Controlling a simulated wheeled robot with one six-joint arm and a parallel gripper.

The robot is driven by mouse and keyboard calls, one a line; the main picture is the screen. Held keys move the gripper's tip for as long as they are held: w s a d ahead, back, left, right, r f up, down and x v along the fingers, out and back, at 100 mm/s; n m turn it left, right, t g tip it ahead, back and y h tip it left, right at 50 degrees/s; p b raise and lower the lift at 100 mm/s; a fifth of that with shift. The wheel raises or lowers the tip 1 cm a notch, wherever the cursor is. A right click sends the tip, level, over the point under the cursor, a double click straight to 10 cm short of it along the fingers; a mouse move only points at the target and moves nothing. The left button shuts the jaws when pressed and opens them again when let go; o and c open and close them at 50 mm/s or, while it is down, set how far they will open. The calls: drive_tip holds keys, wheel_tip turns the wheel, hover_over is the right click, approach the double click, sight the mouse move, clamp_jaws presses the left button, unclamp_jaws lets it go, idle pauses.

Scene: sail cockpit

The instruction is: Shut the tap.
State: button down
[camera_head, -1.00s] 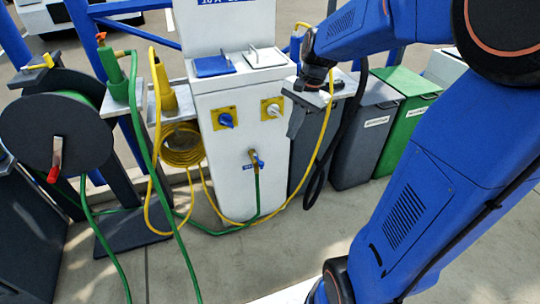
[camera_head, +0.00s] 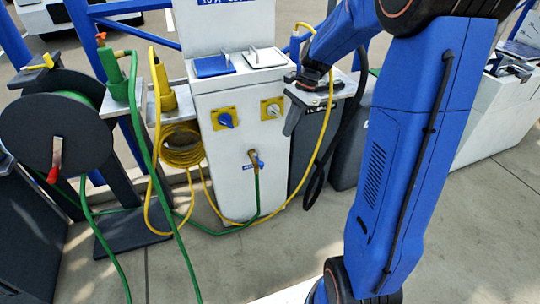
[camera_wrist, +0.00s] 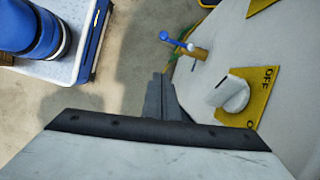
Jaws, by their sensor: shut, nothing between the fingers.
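The brass tap (camera_head: 254,158) with a blue lever sticks out of the front of the white pedestal (camera_head: 235,190), with a green hose hanging from it. In the wrist view the tap (camera_wrist: 188,45) shows beyond my fingertips, its blue lever to the upper left. My gripper (camera_head: 290,128) is shut and empty, pointing down to the right of the pedestal, above and right of the tap. In the wrist view my gripper (camera_wrist: 160,80) is apart from the tap. The tap's far side is hidden.
A blue rotary switch (camera_head: 226,120) and a white switch (camera_head: 272,108) on yellow plates sit above the tap. The white switch (camera_wrist: 233,95) is close to my gripper in the wrist view. Yellow and green hoses hang around the pedestal. A hose reel (camera_head: 55,130) stands left.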

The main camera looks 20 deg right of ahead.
sight(258, 160)
drive_tip(key=s+a+f, duration=0.1)
drive_tip(key=a+f, duration=0.6)
drive_tip(key=f, duration=0.2)
drive_tip(key=shift+a+f, duration=0.15)
drive_tip(key=shift+f, duration=0.15)
drive_tip(key=shift+s, duration=0.1)
drive_tip(key=shift+a, duration=0.15)
idle(0.3)
